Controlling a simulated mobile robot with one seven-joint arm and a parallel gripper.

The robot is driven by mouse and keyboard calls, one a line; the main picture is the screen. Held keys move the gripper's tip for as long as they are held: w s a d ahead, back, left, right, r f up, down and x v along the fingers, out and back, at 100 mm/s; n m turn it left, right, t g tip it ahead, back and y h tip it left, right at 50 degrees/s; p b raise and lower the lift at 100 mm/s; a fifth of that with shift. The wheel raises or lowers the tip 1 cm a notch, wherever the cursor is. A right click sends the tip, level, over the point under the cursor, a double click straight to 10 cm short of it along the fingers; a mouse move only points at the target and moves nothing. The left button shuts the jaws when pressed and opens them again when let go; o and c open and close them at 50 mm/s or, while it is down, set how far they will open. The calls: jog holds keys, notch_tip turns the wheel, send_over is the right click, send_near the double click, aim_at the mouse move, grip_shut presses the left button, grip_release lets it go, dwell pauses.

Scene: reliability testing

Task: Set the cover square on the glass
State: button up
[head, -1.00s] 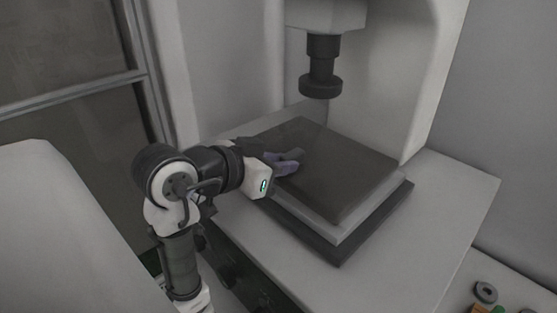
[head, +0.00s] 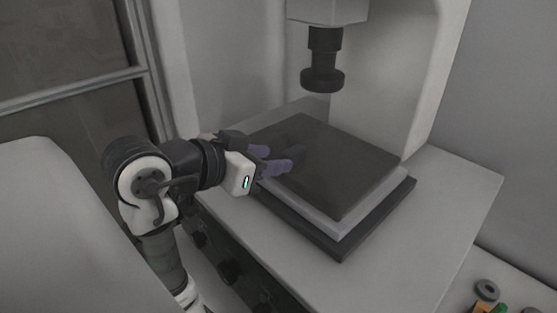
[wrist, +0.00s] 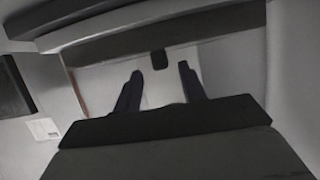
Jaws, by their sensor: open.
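A dark square plate (head: 330,170) lies flat on top of a lighter grey slab (head: 350,226), which rests on a dark base (head: 330,247). I cannot tell for certain which layer is the cover and which is the glass. The plate looks roughly lined up with the slab. My gripper (head: 275,158) is open, with its purple fingers at the plate's left edge and nothing seen between them. Contact cannot be told. In the wrist view my gripper (wrist: 160,72) shows two dark fingers spread apart, with a small black tab (wrist: 160,60) just beyond them.
A black cylindrical head (head: 322,70) hangs from the white machine above the plate's back part. The machine's right wall (head: 425,90) rises behind. A grey bench top (head: 455,205) is clear to the right. Small parts, one a grey ring (head: 487,289), lie at the lower right.

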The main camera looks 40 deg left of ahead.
jog(key=b+v, duration=0.1)
jog(key=v, duration=0.7)
jog(key=shift+s+r+b, duration=0.15)
jog(key=shift+s+b, duration=0.15)
jog(key=shift+s, duration=0.05)
